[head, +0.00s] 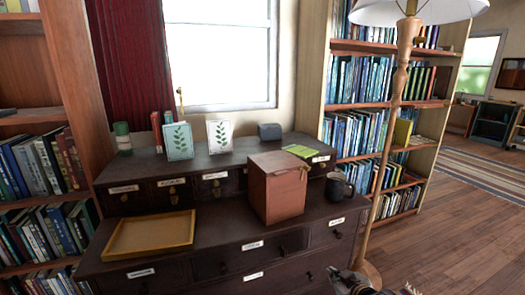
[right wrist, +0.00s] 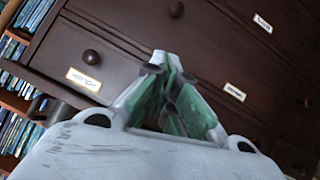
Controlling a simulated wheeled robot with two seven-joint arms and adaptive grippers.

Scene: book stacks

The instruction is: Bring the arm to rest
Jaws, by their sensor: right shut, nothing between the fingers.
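My right gripper (head: 350,283) shows at the bottom edge of the head view, low in front of the dark dresser and apart from the things on top. In the right wrist view its fingers (right wrist: 172,62) are shut with their tips together and nothing between them. Behind them are the dresser's drawer fronts (right wrist: 110,55), with knobs and paper labels. Most of my right arm is out of the head view. My left gripper is not in view.
The dark dresser (head: 215,240) carries a yellow tray (head: 150,251), a reddish box (head: 275,195) and a dark mug (head: 339,187). Full bookshelves (head: 365,120) stand either side. A floor lamp (head: 395,110) stands at the dresser's right. Wooden floor (head: 465,235) is free at right.

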